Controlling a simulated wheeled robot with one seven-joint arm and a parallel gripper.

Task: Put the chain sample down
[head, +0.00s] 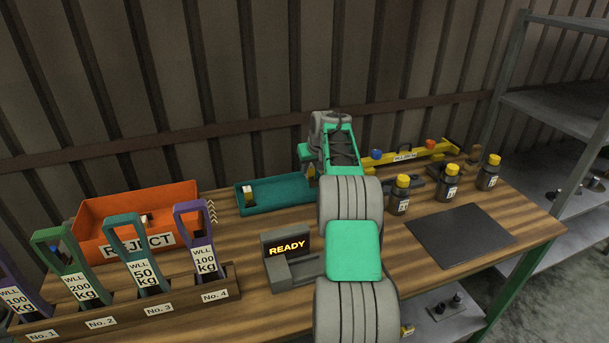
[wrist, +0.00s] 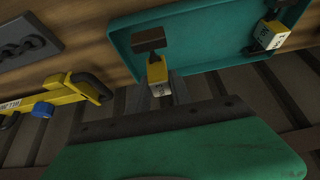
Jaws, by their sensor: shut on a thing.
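My gripper (wrist: 165,92) is shut on the chain sample (wrist: 157,70), a small piece with a yellow block, a pale end and a dark bar across its far end. In the wrist view the sample overlaps the teal tray (wrist: 205,62); I cannot tell whether it touches the tray floor. Another yellow-and-white tagged piece (wrist: 270,36) is in the tray, off to the right. In the head view the teal tray (head: 268,208) stands at the back of the bench, and my arm hides its right part and most of the gripper.
An orange REJECT bin (head: 135,215) stands left of the tray. A rack (head: 130,305) of WLL tags is at front left. A READY display (head: 287,247) sits near my arm. Yellow-capped bottles (head: 449,183) and a dark mat (head: 460,236) are on the right.

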